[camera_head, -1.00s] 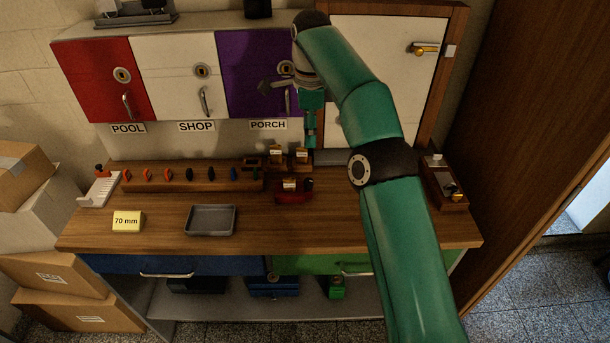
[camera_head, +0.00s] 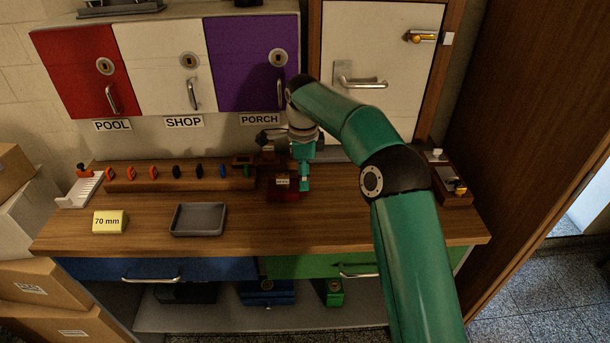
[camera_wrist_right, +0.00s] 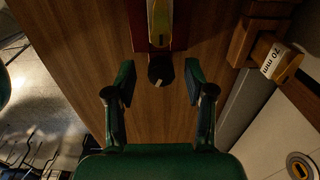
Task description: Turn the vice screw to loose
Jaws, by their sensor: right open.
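The dark red vice (camera_head: 284,195) stands on the bench, right of the key rail, with a labelled piece on top. In the right wrist view its red body (camera_wrist_right: 179,28) is at the top centre, with a yellowish piece (camera_wrist_right: 160,18) along it. The black screw knob (camera_wrist_right: 161,70), with a pale mark, sticks out of its end. My right gripper (camera_wrist_right: 160,78) is open, its fingertips on either side of the knob with gaps on both sides. In the head view the right gripper (camera_head: 304,184) is at the vice's right end and hides the knob. My left gripper is not in view.
Wooden blocks stand behind the vice; one labelled 70 mm (camera_wrist_right: 272,57) is right of the gripper in the wrist view. A rail of several keys (camera_head: 180,182), a grey tray (camera_head: 198,233) and a yellow 70 mm note (camera_head: 109,222) lie to the left. The bench front is clear.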

